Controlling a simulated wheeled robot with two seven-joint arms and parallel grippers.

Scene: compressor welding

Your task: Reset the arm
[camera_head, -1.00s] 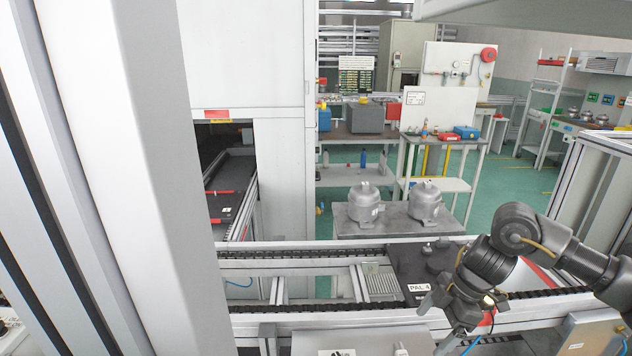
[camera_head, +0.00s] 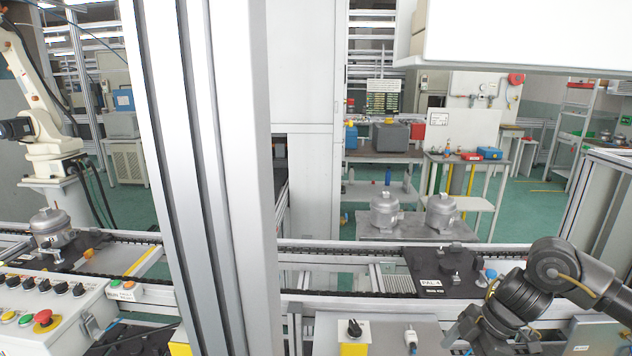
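My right arm comes in from the right edge, dark grey with a bent elbow. My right gripper (camera_head: 458,334) is low in the picture, in front of the conveyor and below the black pallet marked PAL 4 (camera_head: 458,262). I cannot make out whether its fingers are open or shut, and I see nothing held in it. My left gripper and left arm are not in view.
A tall white post (camera_head: 215,180) stands close in front of me. Two grey compressors (camera_head: 385,211) (camera_head: 441,212) stand on a table behind the conveyor. Another compressor (camera_head: 52,229) sits on the conveyor at left, near a control panel (camera_head: 50,312) and a white robot arm (camera_head: 45,120).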

